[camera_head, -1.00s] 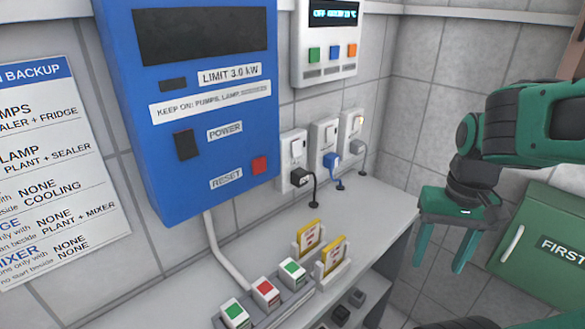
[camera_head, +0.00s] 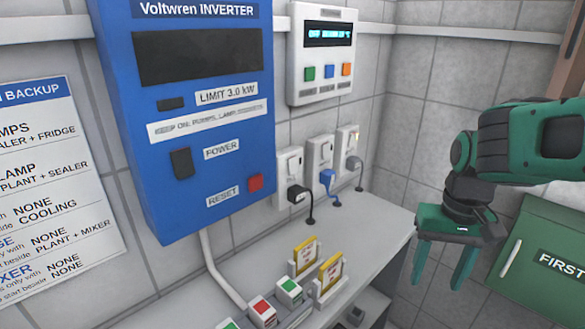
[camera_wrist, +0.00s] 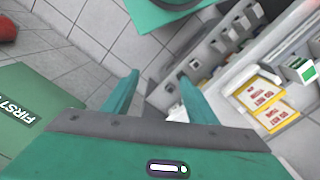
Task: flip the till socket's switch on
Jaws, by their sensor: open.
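Three wall sockets sit in a row right of the blue inverter in the head view. The left socket (camera_head: 290,162) has a black plug (camera_head: 298,193), the middle socket (camera_head: 320,152) a blue plug (camera_head: 328,178), and the right socket (camera_head: 347,138) a grey plug (camera_head: 354,163). Each has a switch on its upper part; a small light shows on the right one. I cannot read which is the till socket. My gripper (camera_head: 442,267) is open and empty, pointing down, right of the sockets and apart from them. The wrist view shows its spread fingers (camera_wrist: 158,100).
The blue inverter (camera_head: 190,150) and a white controller (camera_head: 326,85) hang on the wall. Below is a shelf (camera_head: 372,228) with yellow cards (camera_head: 304,252) in holders and red and green buttons (camera_head: 262,310). A green first-aid box (camera_head: 550,250) stands at right.

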